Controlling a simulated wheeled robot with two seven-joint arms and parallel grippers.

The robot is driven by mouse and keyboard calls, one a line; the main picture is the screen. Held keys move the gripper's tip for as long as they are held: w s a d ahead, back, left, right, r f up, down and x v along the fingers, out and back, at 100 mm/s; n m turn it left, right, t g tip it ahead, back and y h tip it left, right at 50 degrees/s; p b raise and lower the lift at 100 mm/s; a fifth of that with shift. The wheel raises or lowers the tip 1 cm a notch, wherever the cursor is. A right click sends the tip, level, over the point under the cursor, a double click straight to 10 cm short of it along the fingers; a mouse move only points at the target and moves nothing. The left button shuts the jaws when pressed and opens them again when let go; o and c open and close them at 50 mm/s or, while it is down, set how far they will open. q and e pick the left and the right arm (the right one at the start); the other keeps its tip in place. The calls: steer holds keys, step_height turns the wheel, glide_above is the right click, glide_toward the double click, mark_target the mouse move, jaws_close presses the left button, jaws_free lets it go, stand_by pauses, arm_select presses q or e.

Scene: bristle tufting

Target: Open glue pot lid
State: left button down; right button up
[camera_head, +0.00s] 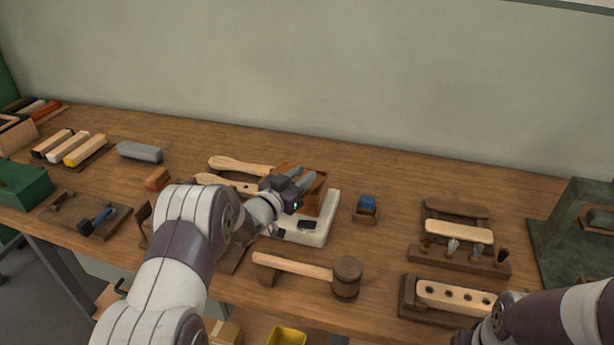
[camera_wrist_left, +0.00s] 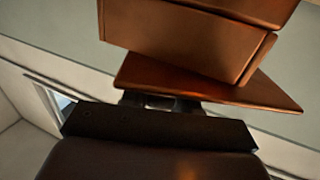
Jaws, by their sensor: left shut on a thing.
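The glue pot (camera_head: 315,199) is a reddish-brown, box-like vessel on a white base (camera_head: 318,232) near the middle of the bench. My left gripper (camera_head: 298,184) reaches over it from the left and is shut at its top, on what appears to be the lid; the fingers hide much of that area. In the left wrist view, brown box faces (camera_wrist_left: 185,40) fill the top. A flat brown plate (camera_wrist_left: 215,88), probably the lid, lies at an angle below them, with a small dark part under it. How far the lid is raised cannot be told. My right gripper is outside the view.
A wooden mallet (camera_head: 347,278) lies in front of the white base. Wooden brush bodies (camera_head: 240,165) lie behind and left. A small blue-topped block (camera_head: 367,204) stands to the right. A rack with tufts (camera_head: 460,258) and a drilled block (camera_head: 455,297) are farther right. The back of the bench is clear.

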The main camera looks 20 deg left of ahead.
arm_select(q)
steer(key=a+m+h, duration=0.1)
steer(key=a+r+g+h, duration=0.1)
steer(key=shift+s+m+h, duration=0.3)
steer(key=shift+s+m, duration=0.05)
steer(key=shift+m, duration=0.05)
steer(key=a+m+g+h, duration=0.1)
steer(key=s+a+m+g+h, duration=0.1)
steer(key=h, duration=0.1)
steer(key=shift+m, duration=0.3)
steer(key=a+m+g+h, duration=0.1)
steer(key=m+g+h, duration=0.1)
steer(key=shift+s+a+f+g, duration=0.15)
steer(key=shift+s+a+g, duration=0.05)
steer(key=shift+a+g, duration=0.2)
steer(key=shift+a+r+m+g+h+b, duration=0.2)
steer(key=shift+a+m+g+h+b, duration=0.3)
steer(key=shift+m+g+h, duration=0.4)
steer(key=shift+a, duration=0.1)
steer(key=c, duration=1)
jaws_free()
steer(key=shift+o, duration=0.7)
steer(key=shift+s+d+f, duration=0.1)
steer(key=shift+d, duration=0.1)
